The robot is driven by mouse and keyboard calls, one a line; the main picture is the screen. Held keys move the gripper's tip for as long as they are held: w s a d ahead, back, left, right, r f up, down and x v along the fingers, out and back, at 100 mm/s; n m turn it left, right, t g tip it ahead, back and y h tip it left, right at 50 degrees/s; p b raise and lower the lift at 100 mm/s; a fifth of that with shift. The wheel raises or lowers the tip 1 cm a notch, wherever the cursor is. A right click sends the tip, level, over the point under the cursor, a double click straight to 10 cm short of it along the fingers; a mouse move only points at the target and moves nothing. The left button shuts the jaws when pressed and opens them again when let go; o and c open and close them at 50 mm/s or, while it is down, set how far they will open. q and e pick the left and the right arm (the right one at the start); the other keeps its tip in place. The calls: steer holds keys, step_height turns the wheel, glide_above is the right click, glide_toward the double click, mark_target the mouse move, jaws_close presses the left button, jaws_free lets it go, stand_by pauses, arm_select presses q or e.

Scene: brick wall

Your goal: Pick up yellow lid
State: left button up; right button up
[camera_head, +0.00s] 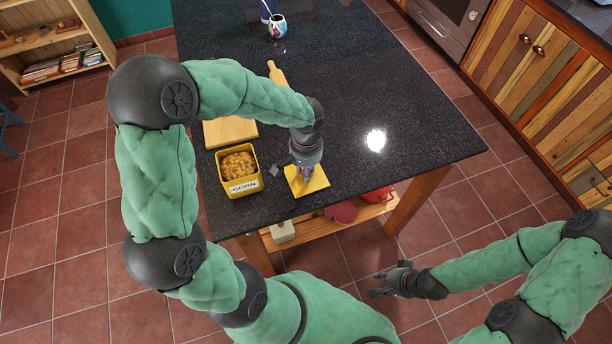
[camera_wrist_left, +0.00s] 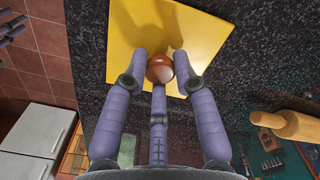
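The yellow lid (camera_head: 318,184) lies flat near the front edge of the dark counter, right of the yellow corn box (camera_head: 245,187). The lid also fills the upper middle of the left wrist view (camera_wrist_left: 200,30), with a round reddish-brown knob (camera_wrist_left: 160,68) on it. My left gripper (camera_head: 305,178) is over the lid, pointing down. Its fingers surround the knob (camera_wrist_left: 160,70) closely, but I cannot tell whether they press on it. My right gripper (camera_head: 376,284) is open and empty, off the counter's front side.
A wooden board (camera_head: 230,132) lies behind the corn box. A rolling pin (camera_head: 277,74) and a patterned mug (camera_head: 278,27) are farther back. A small grey piece (camera_head: 275,169) lies between box and lid. The counter's right side is clear.

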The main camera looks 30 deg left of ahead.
arm_select(q)
jaws_close()
